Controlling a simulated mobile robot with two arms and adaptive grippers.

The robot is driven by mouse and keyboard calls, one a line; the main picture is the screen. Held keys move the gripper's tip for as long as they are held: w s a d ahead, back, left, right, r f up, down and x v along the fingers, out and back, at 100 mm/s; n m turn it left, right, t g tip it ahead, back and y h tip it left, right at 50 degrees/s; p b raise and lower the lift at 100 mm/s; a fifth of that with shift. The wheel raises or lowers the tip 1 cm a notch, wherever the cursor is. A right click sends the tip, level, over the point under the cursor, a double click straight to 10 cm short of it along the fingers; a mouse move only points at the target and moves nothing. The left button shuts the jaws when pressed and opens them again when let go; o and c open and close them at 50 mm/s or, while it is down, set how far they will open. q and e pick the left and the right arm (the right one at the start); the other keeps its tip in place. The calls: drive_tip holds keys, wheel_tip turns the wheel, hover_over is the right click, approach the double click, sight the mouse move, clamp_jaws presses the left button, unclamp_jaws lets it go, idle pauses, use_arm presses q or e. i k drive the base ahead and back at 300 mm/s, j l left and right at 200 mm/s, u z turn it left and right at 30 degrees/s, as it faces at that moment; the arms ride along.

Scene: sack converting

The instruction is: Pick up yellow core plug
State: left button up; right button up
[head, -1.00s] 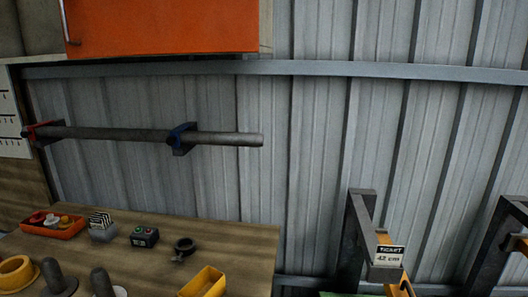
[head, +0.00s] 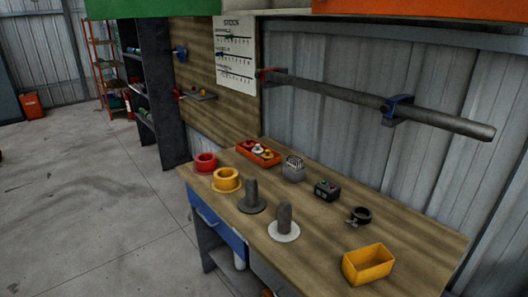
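A yellow round plug-like piece with a flange (head: 226,181) stands on the wooden bench near its left front edge. It looks like the yellow core plug. A similar red piece (head: 204,163) stands just behind it to the left, and a dark grey post on a round base (head: 252,196) stands to its right. An orange tray (head: 274,161) farther back holds small red, white and yellow pieces, too small to identify. Neither of my grippers is in view.
The wooden bench (head: 330,230) also carries a grey post on a white disc (head: 284,225), a black button box (head: 326,190), a black ring clamp (head: 360,216) and a yellow open bin (head: 368,264). A grey bar (head: 440,117) hangs on the wall above. The concrete floor (head: 90,200) at left is clear.

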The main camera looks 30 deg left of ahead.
sight(267, 155)
drive_tip(key=u, duration=1.05)
drive_tip(key=i+j+z, duration=0.15)
drive_tip(key=z, duration=0.2)
drive_tip(key=i+j+z, duration=0.1)
drive_tip(key=z, duration=0.25)
drive_tip(key=j+z, duration=0.35)
drive_tip(key=i+j+z, duration=0.2)
drive_tip(key=j, duration=0.6)
drive_tip(key=i+j+z, duration=0.15)
drive_tip(key=j, duration=0.65)
drive_tip(key=j+z, duration=0.2)
drive_tip(key=j, duration=0.65)
